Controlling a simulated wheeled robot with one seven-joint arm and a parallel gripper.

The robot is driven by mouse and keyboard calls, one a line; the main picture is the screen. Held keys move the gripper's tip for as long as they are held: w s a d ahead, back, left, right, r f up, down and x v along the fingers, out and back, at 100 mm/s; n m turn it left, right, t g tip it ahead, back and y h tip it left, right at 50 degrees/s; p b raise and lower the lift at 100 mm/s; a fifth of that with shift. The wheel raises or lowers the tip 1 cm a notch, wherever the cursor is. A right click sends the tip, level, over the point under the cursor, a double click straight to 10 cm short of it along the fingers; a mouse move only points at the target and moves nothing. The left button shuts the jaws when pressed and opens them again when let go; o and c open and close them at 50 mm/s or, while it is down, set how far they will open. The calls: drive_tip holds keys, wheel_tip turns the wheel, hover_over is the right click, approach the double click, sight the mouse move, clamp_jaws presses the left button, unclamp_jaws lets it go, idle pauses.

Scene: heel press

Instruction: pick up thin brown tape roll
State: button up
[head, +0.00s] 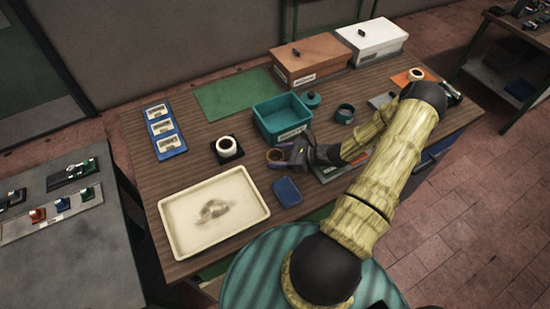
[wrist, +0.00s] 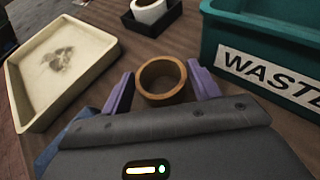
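The thin brown tape roll (wrist: 144,83) sits between the two purple fingers of my gripper (wrist: 162,92) in the wrist view. The fingers are spread on either side of it, with a narrow gap visible on the left and right. The roll also shows in the head view (head: 269,157), in front of the teal bin. My gripper (head: 280,157) reaches to it from the right in the head view. Whether the roll rests on the table is hard to tell, but it appears to.
A teal waste bin (head: 265,117) stands close behind the roll. A white roll on a black base (head: 218,154) is to its left. A cream tray (head: 179,232) lies front left, and a blue box (head: 287,191) is just in front. Bare table lies around the roll.

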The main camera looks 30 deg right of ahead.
drive_tip(key=c, duration=0.6)
drive_tip(key=shift+r+b, duration=1.2)
drive_tip(key=shift+r, duration=3.8)
